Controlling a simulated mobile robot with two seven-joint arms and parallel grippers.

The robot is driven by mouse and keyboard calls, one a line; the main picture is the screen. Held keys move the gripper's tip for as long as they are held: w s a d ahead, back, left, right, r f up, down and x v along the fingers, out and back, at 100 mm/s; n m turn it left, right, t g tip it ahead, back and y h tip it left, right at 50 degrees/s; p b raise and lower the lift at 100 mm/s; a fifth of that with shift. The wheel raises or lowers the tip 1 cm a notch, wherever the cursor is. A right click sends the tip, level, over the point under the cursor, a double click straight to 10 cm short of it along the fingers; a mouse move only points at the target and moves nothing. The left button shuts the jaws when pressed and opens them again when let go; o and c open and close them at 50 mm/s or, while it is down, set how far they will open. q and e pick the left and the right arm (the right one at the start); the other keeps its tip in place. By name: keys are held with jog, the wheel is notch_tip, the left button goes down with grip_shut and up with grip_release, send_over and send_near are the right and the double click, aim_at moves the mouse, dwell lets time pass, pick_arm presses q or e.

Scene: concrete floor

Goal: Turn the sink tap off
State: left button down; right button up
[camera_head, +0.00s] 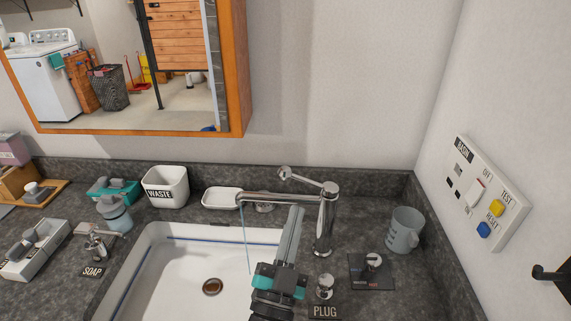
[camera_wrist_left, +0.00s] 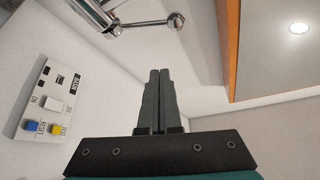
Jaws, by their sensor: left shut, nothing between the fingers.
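The chrome sink tap (camera_head: 325,222) stands upright behind the sink's right back corner. Its spout reaches left over the white basin (camera_head: 178,272), and a thin stream of water (camera_head: 245,235) falls from it. Its lever (camera_head: 308,180) points left above the spout and ends in a round knob. My left gripper (camera_head: 297,209) is shut and empty, its fingertips just left of the tap body. In the left wrist view the shut fingers (camera_wrist_left: 159,72) point toward the lever knob (camera_wrist_left: 177,20), with a visible gap. My right gripper is not in view.
A grey mug (camera_head: 403,232) stands right of the tap. A plug knob (camera_head: 324,287) and another control knob (camera_head: 373,261) stand in front. A soap dispenser (camera_head: 100,240), a waste bin (camera_head: 166,187) and a soap dish (camera_head: 221,198) are left. A switch panel (camera_head: 480,197) is on the right wall.

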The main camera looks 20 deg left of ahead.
pick_arm(q)
jog(key=r+p+x, duration=0.1)
jog(key=x, duration=0.9)
jog(key=f, duration=0.1)
jog(key=a+f, duration=0.1)
jog(key=f, duration=0.2)
jog(key=shift+w+a+f, duration=0.1)
jog(key=shift+a, duration=0.2)
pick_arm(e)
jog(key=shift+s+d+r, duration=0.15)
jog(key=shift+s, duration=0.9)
pick_arm(q)
jog(key=shift+b, duration=0.3)
